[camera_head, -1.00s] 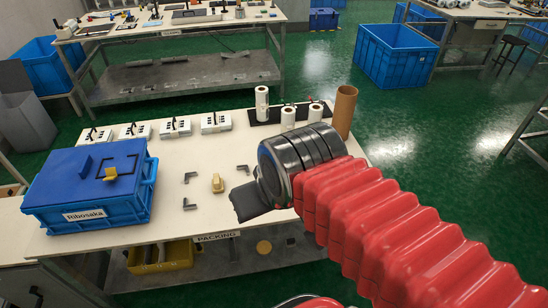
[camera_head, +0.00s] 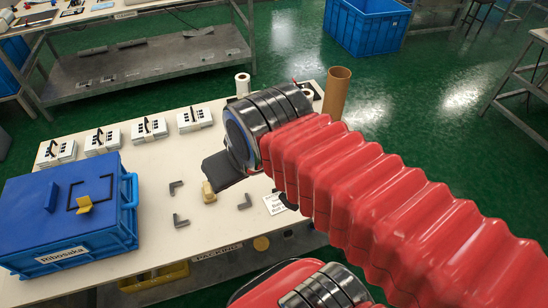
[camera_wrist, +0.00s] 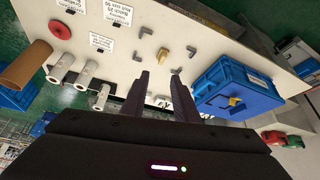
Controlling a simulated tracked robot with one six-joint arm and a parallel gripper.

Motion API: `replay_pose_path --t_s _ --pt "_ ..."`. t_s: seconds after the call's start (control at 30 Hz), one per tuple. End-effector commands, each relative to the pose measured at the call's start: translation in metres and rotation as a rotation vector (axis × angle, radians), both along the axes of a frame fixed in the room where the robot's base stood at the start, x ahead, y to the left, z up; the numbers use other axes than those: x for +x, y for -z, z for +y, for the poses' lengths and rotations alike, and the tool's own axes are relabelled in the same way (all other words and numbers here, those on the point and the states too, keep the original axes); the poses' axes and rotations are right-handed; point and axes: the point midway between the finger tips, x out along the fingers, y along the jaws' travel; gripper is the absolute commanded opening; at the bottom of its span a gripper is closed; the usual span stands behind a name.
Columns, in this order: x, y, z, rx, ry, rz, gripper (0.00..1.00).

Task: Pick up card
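A white printed card (camera_head: 275,202) lies on the packing table, partly hidden behind my red arm.
A small yellow block (camera_head: 209,192) sits among dark corner brackets (camera_head: 181,220). A blue lidded box (camera_head: 65,215) stands at the left. White keypad boxes (camera_head: 150,130) line the back. White rolls (camera_head: 243,85) and a brown tube (camera_head: 336,92) stand at the back right.

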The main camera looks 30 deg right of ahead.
Motion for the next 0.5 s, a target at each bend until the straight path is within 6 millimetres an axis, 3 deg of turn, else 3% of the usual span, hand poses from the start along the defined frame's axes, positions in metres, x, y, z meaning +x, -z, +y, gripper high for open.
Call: replay_pose_path --t_s 0.5 --pt "0.0066 -0.0024 -0.0029 -0.015 -0.02 0.011 0.27"
